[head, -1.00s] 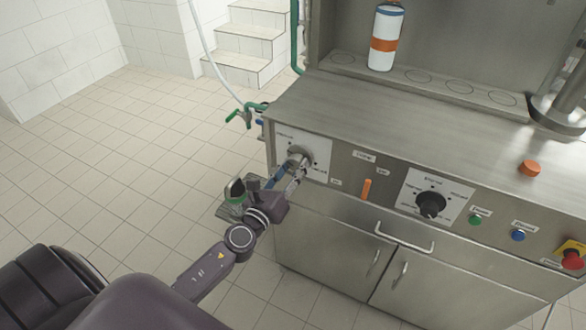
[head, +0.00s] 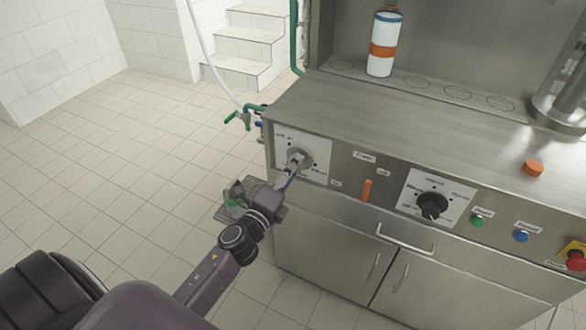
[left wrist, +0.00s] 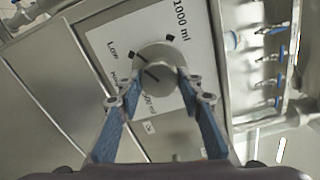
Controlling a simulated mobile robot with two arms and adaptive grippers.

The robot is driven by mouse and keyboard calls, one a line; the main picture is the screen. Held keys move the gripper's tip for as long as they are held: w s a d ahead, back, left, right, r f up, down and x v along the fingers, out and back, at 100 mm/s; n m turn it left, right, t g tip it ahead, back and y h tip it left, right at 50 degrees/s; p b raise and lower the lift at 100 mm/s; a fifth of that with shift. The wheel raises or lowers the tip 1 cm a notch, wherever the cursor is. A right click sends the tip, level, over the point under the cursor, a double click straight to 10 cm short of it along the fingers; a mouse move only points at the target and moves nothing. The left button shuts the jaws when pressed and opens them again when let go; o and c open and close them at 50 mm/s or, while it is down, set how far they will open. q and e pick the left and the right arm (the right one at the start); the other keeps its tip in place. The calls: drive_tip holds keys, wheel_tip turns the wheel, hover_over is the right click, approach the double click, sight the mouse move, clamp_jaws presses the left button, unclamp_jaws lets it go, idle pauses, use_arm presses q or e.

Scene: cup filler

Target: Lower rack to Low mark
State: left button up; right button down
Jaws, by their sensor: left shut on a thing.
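A round grey metal knob (head: 301,156) sits on a white label plate (head: 319,148) at the left end of the machine's front panel. In the left wrist view the knob (left wrist: 162,62) is ringed by marks reading Low, 1000 ml and 500 ml. A dark line on the knob points toward the Low mark (left wrist: 131,55); I cannot tell whether it lines up exactly. My left gripper (head: 294,168) is shut on the knob; in the wrist view its blue-padded fingers (left wrist: 158,84) flank it. My right gripper is out of view. No separate rack is recognisable.
Right of the knob are an orange lever (head: 367,190), a black dial (head: 431,204), green (head: 476,221) and blue (head: 521,236) buttons and a red stop button (head: 576,259). A white-and-orange bottle (head: 383,45) stands on the shelf. The tiled floor at left is mostly clear.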

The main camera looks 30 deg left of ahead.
use_arm(q)
drive_tip(key=shift+n, duration=1.6)
drive_tip(key=shift+c, duration=0.2)
drive_tip(key=o, duration=1.2)
drive_tip(key=shift+c, duration=0.2)
drive_tip(key=s, duration=1.2)
drive_tip(key=shift+d, duration=0.2)
